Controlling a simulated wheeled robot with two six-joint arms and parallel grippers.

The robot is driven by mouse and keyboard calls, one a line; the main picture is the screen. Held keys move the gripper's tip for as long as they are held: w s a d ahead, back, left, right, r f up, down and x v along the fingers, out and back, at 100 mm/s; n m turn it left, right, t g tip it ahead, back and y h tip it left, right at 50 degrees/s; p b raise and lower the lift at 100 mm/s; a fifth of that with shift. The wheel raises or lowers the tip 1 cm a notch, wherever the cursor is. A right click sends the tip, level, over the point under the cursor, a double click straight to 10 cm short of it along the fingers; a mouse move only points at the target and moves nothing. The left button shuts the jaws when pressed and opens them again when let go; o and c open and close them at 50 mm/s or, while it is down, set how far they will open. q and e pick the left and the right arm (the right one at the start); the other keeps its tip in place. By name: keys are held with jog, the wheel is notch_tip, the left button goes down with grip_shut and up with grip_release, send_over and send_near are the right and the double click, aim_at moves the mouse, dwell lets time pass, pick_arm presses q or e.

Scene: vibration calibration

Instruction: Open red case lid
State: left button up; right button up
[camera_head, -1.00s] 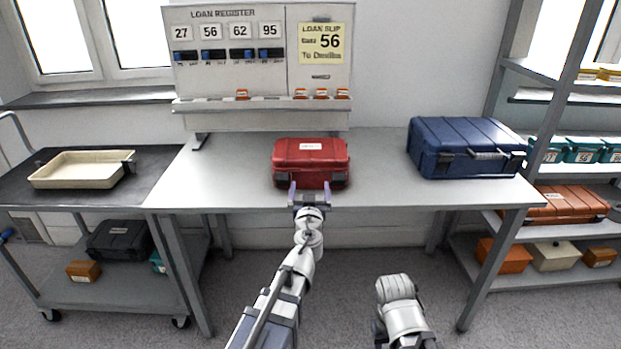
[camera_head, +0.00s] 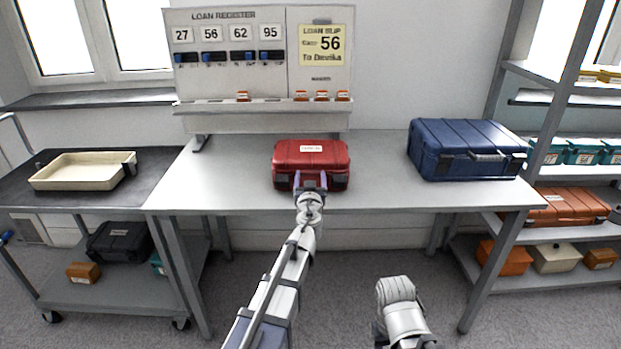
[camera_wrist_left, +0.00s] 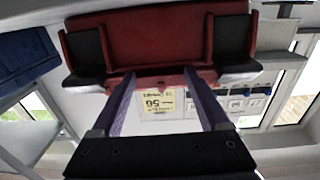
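The red case (camera_head: 311,153) sits shut on the grey table near its front edge, with a pale label on its lid and dark corner latches at its front. My left gripper (camera_head: 311,181) is at the middle of the case's front. In the left wrist view, which looks upside down, the two purple fingers (camera_wrist_left: 160,82) stand apart and reach to the red front rim of the case (camera_wrist_left: 160,35). I cannot tell if the fingertips touch it. My right gripper is out of view; only part of my right arm shows.
A blue case (camera_head: 466,149) stands on the table to the right. The loan register board (camera_head: 230,80) stands behind the red case. A cream tray (camera_head: 80,171) lies on the dark cart at left. Shelves with bins (camera_head: 565,152) stand at right. The table beside the red case is clear.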

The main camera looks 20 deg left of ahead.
pick_arm(q)
grip_shut()
dwell(0.4)
